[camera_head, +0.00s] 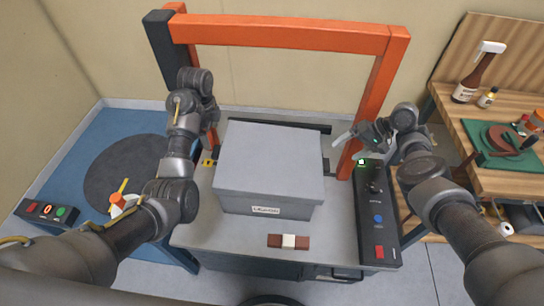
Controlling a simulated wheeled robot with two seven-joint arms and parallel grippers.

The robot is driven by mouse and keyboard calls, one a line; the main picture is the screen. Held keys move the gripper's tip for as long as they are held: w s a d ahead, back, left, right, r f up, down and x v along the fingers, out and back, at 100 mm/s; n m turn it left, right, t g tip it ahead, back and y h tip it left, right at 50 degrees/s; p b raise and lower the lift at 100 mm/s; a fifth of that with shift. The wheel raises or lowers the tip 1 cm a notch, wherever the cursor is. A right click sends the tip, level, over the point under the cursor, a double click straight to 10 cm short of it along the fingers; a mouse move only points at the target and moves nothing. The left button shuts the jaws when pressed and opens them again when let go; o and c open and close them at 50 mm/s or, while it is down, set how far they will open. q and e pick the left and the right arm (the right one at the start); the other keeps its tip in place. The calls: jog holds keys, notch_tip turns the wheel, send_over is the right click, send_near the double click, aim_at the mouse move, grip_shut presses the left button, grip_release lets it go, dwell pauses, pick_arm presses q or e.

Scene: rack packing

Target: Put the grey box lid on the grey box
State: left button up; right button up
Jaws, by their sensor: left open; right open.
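The grey box (263,207) stands on a grey worktop, with a label on its front. The grey box lid (269,155) sits on top of it, looks level and covers the opening. Its rim shows along the front, so the inside is hidden. My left gripper (211,143) is at the left of the box by the lid's back left corner. Its fingers are partly hidden by my arm. My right gripper (345,145) is open and empty, to the right of the lid and apart from it, its fingers pointing toward it.
An orange frame (290,34) rises behind the box. A black control panel (377,220) stands on the worktop at right. A brown and white block (288,241) lies in front of the box. A wooden table (505,180) with bottles is at far right.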

aim_at(215, 151)
pick_arm(q)
jog(key=shift+w+a+f, duration=0.1)
jog(key=shift+w+f, duration=0.05)
jog(key=shift+f, duration=0.25)
jog(key=shift+s+f, duration=0.2)
jog(key=shift+f, duration=0.7)
notch_tip(215, 151, down, 7)
pick_arm(e)
jog(key=x, duration=0.9)
jog(key=shift+s+a+f, duration=0.1)
jog(key=shift+a+f, duration=0.1)
jog(key=shift+a, duration=0.1)
pick_arm(q)
jog(key=shift+w+f, duration=0.1)
jog(key=shift+f, duration=0.5)
pick_arm(e)
jog(key=shift+a+f, duration=0.25)
jog(key=shift+f, duration=0.3)
pick_arm(q)
jog(key=c, duration=0.9)
pick_arm(e)
jog(key=c, duration=0.9)
pick_arm(q)
jog(key=shift+c, duration=1.4)
pick_arm(e)
jog(key=shift+c, duration=0.4)
